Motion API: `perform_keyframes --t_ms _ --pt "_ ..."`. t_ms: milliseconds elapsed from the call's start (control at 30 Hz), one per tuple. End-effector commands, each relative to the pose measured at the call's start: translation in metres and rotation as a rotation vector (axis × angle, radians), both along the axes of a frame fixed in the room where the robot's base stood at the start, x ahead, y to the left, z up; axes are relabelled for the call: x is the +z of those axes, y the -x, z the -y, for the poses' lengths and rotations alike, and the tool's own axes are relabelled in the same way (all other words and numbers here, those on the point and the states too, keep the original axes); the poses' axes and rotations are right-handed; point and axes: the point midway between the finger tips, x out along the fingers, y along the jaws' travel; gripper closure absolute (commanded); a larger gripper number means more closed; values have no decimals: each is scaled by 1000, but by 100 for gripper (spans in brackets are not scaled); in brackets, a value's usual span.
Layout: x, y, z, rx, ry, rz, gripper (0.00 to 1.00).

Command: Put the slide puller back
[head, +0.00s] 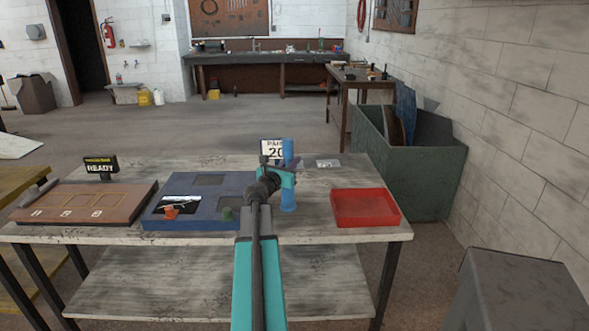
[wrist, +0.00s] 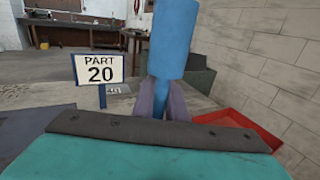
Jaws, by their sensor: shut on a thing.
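The slide puller appears to be the upright blue tool (head: 288,199), with thick ends and a narrower middle. My gripper (head: 286,167) is shut on its narrow middle. In the wrist view the tool's thick upper end (wrist: 174,40) rises above the two purple fingers (wrist: 162,103); its lower end is hidden there. In the head view its lower end hangs in front of the bench top, just right of the blue fixture (head: 155,223). I cannot tell whether it touches the bench. The fixture has square recesses, an orange piece (head: 171,211) and a green knob (head: 227,213).
A brown board (head: 110,207) with numbered recesses lies at the left, with a READY sign (head: 100,165) behind it. A red tray (head: 365,192) lies at the right. A PART 20 sign (wrist: 100,69) stands behind my gripper. Bare bench top (head: 318,219) shows between tool and tray.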

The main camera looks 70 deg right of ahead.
Motion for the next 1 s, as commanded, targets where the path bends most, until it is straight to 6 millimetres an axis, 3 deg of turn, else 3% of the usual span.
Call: perform_keyframes --t_ms 567,767,1000 --pt "1 0 10 3 2 -2 100" --pt "-1 2 24 2 2 -3 100" --pt "-30 2 21 3 1 -3 100"
